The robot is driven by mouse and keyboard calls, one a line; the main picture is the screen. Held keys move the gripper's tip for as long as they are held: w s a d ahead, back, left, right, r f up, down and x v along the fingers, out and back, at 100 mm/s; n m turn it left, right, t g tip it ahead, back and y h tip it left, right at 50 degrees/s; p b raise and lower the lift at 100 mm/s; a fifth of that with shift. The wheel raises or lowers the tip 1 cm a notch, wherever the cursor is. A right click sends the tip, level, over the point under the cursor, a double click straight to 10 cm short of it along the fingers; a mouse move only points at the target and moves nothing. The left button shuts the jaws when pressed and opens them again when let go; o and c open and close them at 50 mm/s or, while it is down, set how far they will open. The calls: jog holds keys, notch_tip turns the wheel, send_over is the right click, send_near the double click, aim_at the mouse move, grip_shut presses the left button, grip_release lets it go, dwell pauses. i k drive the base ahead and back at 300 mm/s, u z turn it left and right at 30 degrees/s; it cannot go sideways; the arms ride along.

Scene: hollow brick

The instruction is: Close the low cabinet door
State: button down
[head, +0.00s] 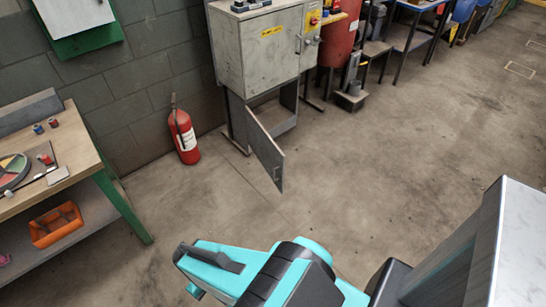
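The low cabinet door (265,152) is a grey metal panel under the grey cabinet (268,50). It stands wide open, swung out toward me over the floor, with a small handle near its free edge. The low compartment (272,118) behind it is open to view, and its inside looks empty where I can see it. Teal and black links of my arm cross the bottom of the head view, on the near side of the door and apart from it in the picture. I cannot make out my gripper's fingers in this view.
A red fire extinguisher (184,134) stands by the wall left of the cabinet. A workbench (60,160) with an orange bin (56,225) below is at the left. A red cylinder (338,32) stands right of the cabinet. The floor (370,165) before the door and to the right is clear.

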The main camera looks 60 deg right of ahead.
aim_at(267, 152)
jog(key=z, duration=0.05)
jog(key=i, duration=0.9)
jog(key=u, duration=0.05)
